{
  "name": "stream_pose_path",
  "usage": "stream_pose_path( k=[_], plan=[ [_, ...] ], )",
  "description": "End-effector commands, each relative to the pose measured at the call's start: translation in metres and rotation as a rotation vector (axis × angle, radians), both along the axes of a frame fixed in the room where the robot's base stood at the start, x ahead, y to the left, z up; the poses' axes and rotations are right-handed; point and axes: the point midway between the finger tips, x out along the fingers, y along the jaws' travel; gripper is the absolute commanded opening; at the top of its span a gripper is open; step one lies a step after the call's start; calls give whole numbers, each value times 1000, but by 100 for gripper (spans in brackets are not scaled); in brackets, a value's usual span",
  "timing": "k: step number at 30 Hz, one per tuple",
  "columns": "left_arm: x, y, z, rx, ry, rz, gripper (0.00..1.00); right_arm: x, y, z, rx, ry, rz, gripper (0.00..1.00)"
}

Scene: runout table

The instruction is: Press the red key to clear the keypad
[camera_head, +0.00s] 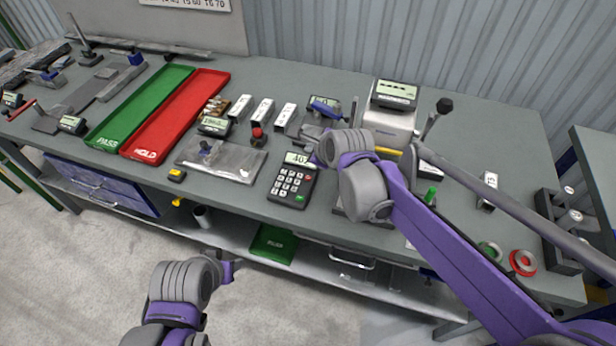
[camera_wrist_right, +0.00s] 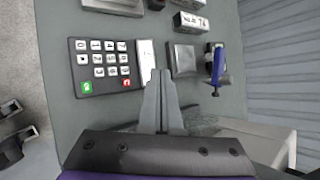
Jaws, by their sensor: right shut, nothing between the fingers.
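The dark keypad (camera_head: 291,184) lies on the bench with its lit display (camera_head: 297,158) at the far end. In the right wrist view, the keypad (camera_wrist_right: 76,58) shows white keys, a green key (camera_wrist_right: 86,87) and the red key (camera_wrist_right: 127,83), which is in the corner nearest the display. My right gripper (camera_wrist_right: 161,73) is shut and empty. Its tips appear just beside the display, to the right of the red key; I cannot tell their height. In the head view my right wrist hides much of that gripper. My left gripper (camera_head: 229,267) is low, in front of the bench; its jaws are unclear.
Red (camera_head: 180,112) and green (camera_head: 142,108) trays lie farther left. A grey machine (camera_head: 390,122) stands behind my right arm.

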Motion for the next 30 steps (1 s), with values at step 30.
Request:
stream_pose_path(
  k=[30],
  plan=[
    [-24, 0, -64, 0, 45, 0, 50, 0, 0, -85, -1, 0, 1, 0]
  ],
)
